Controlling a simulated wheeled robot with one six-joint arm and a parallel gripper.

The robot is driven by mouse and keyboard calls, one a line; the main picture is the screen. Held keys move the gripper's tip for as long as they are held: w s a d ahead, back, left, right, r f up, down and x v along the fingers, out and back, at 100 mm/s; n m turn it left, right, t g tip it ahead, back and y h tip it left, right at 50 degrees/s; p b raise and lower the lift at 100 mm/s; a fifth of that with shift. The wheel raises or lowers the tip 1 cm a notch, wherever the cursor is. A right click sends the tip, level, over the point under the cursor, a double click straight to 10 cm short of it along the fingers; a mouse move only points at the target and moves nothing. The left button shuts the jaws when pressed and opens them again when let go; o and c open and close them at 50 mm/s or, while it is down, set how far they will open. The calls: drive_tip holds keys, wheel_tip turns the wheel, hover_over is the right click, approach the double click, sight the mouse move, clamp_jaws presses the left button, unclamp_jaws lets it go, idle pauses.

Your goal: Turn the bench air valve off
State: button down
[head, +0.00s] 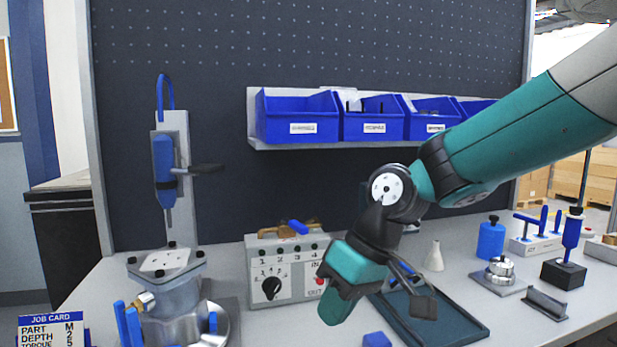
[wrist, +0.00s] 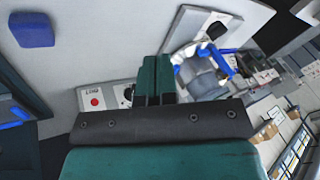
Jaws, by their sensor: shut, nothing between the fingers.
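A brass fitting with a blue handle (head: 292,228), which looks like the air valve, lies on top of a grey control box (head: 256,292). The handle's exact angle is hard to tell. The box front has a black dial, numbered marks and a red button. In the wrist view the box (wrist: 84,100) shows beside my fingers, with its red button visible. My gripper (head: 335,303) is shut and empty, in front of and right of the box; its teal fingers also show in the wrist view (wrist: 155,62). I cannot tell whether they touch anything.
A clamped grey housing (head: 172,297) stands left of the box, beneath a blue driver (head: 164,160). Blue bins (head: 297,112) sit on a shelf behind. A job card (head: 50,328) stands front left.

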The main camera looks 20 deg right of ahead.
drive_tip(key=m+p, duration=0.1)
drive_tip(key=p, duration=0.9)
approach(304, 225)
drive_tip(key=s+f, duration=0.3)
drive_tip(key=s, duration=0.5)
drive_tip(key=w+d+r+t+y+p, duration=0.1)
drive_tip(key=w+d+r+t+p, duration=0.15)
drive_tip(key=w+d+p, duration=0.5)
drive_tip(key=w+a+f+p, duration=0.2)
drive_tip(key=a+f+p, duration=0.4)
drive_tip(key=a, duration=0.3)
drive_tip(key=shift+w+a+f+m, duration=0.2)
drive_tip(key=shift+a+f+m, duration=0.15)
drive_tip(key=shift+f, duration=0.55)
drive_tip(key=b, duration=0.1)
drive_tip(key=s+a+m+b, duration=0.1)
drive_tip(key=b, duration=0.1)
drive_tip(key=shift+a+f, duration=0.15)
drive_tip(key=shift+a, duration=0.15)
drive_tip(key=shift+s+a, duration=0.1)
